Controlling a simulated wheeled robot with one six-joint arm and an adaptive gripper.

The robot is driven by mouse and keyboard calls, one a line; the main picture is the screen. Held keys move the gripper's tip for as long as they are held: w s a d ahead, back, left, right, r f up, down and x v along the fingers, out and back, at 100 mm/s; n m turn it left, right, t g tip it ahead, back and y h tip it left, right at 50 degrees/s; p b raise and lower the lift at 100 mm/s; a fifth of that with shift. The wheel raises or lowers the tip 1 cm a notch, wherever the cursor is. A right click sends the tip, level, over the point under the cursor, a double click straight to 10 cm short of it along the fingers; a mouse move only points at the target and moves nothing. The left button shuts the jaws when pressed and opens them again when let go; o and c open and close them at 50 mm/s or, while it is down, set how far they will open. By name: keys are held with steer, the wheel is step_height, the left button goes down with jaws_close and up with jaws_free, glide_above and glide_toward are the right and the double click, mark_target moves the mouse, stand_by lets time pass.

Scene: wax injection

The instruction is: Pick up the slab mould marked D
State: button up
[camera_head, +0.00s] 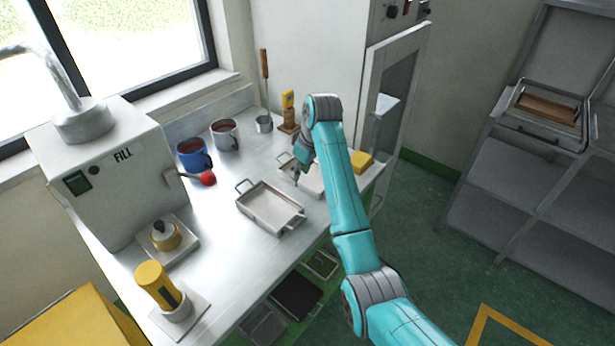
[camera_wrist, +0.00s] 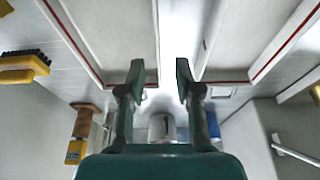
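No letter D is legible on either, so I cannot tell which is marked D. My gripper (camera_wrist: 160,76) is open, its two fingertips apart near the panels' inner edges, with nothing clearly held between them. It also shows in the head view (camera_head: 297,177), low over the bench.
A handled metal tray (camera_head: 265,212) stands left of my gripper. A cabinet door (camera_head: 392,110) stands open at the right.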

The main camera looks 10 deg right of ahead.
steer(key=shift+x, duration=2.65)
steer(key=shift+d, duration=0.1)
jaws_close()
